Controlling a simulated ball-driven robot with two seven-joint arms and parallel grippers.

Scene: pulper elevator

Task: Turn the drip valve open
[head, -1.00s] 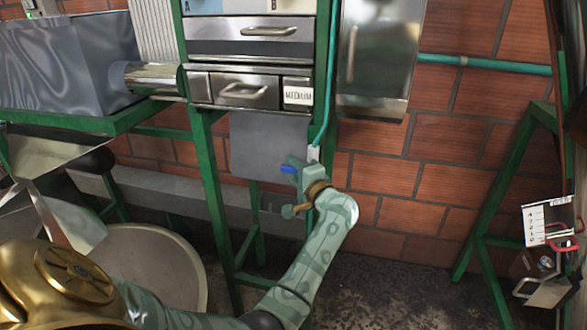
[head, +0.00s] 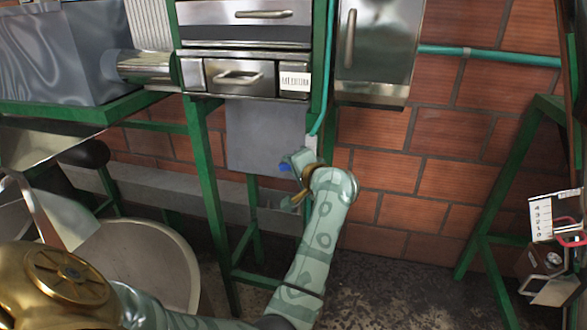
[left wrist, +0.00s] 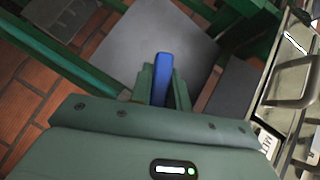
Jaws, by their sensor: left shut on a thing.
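The drip valve shows as a small blue handle (head: 285,167) in the head view, low at the right leg of the green stand, just below the end of the thin teal hose. My left gripper (head: 290,164) is at the handle, with its arm reaching up from below. In the left wrist view the blue handle (left wrist: 161,80) stands between the two fingers of my left gripper (left wrist: 160,88), which are shut on it. The valve's body is hidden behind my gripper. My right gripper is not in view.
The steel drawer unit (head: 240,75) sits above, on the green stand (head: 199,150). A grey sheet (head: 262,135) hangs behind the valve. A steel box (head: 372,60) is on the brick wall to the right. A round bin (head: 150,262) stands at lower left.

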